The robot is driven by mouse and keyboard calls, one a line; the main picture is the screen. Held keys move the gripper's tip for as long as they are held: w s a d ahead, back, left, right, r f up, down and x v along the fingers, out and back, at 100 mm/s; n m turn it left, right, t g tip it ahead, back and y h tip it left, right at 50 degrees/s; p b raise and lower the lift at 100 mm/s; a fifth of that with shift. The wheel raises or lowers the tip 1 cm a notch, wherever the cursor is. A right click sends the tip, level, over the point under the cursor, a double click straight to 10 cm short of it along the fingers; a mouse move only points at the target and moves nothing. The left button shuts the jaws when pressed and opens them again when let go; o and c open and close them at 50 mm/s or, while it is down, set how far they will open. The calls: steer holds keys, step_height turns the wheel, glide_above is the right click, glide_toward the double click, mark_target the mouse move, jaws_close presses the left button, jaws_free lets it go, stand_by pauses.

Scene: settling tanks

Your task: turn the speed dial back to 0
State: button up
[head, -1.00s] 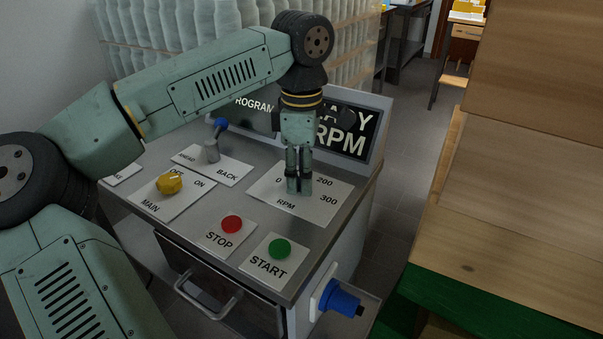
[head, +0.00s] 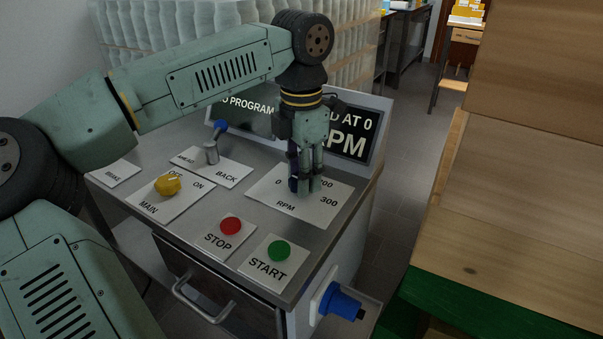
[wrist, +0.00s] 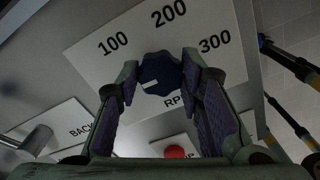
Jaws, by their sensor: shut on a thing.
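The speed dial is a dark blue knob (wrist: 158,70) on a white RPM plate (wrist: 97,68). In the wrist view, my gripper (wrist: 160,76) is shut on it, one finger on each side. A white mark on the knob points to the lower left. The numbers 100, 200 and 300 show there; the 0 is hidden. In the head view, my gripper (head: 304,186) points straight down at the plate, and its fingers mostly hide the dial. The 0 shows left of the fingers. The display (head: 350,142), partly covered, reads "D AT 0" and "RPM".
A yellow MAIN knob (head: 168,184), red STOP button (head: 231,225) and green START button (head: 279,251) sit in front on the panel. A lever with a blue tip (head: 220,126) stands left of my gripper. A wooden structure (head: 520,210) stands to the right.

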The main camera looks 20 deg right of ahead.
stand_by(0.3)
steer(key=o, duration=1.2)
steer(key=shift+c, duration=0.2)
step_height(320, 180, up, 12)
